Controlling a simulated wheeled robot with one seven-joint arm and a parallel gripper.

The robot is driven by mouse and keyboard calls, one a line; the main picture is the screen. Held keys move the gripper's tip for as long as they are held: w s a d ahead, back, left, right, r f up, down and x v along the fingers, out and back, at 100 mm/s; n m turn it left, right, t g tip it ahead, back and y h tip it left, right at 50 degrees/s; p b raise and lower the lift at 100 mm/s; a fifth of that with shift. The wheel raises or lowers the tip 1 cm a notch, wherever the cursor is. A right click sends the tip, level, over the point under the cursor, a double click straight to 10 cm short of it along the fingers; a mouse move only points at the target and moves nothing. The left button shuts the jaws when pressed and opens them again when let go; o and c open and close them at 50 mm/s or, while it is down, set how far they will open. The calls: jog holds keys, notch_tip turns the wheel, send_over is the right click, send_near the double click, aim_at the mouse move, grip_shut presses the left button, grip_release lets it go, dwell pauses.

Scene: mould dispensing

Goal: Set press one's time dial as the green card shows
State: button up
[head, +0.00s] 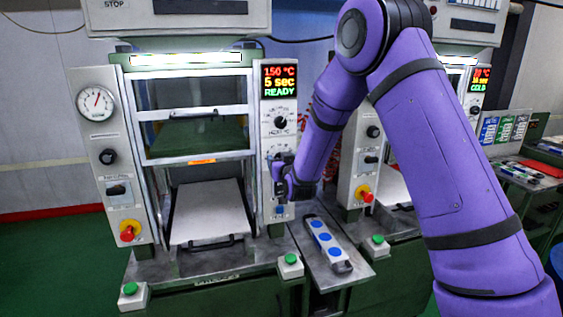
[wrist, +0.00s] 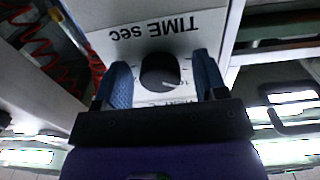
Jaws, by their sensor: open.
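Press one's time dial (wrist: 161,72) is a round black knob with a pale pointer line, under the label "TIME sec", which appears upside down in the wrist view. My gripper (wrist: 162,62) is open, its two blue fingers on either side of the dial; whether they touch it I cannot tell. In the head view my gripper (head: 283,176) is at press one's right panel and hides this dial. Press one's display (head: 280,81) reads 150 °C, 5 sec, READY. A green card (head: 506,128) stands among cards at the far right; its writing is too small to read.
The heat dial (head: 281,122) is just above my gripper. A tray with blue discs (head: 322,237) lies on the shelf between the presses. Green buttons (head: 290,259) sit at the front edge. The second press (head: 360,165) is close on the right, partly behind my arm.

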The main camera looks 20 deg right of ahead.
jog(key=c, duration=0.9)
jog(key=m, duration=0.4)
jog(key=shift+m, duration=0.3)
jog(key=m, duration=0.4)
jog(key=shift+m, duration=0.3)
jog(key=m, duration=0.4)
jog(key=shift+m, duration=2.2)
jog(key=shift+a, duration=0.1)
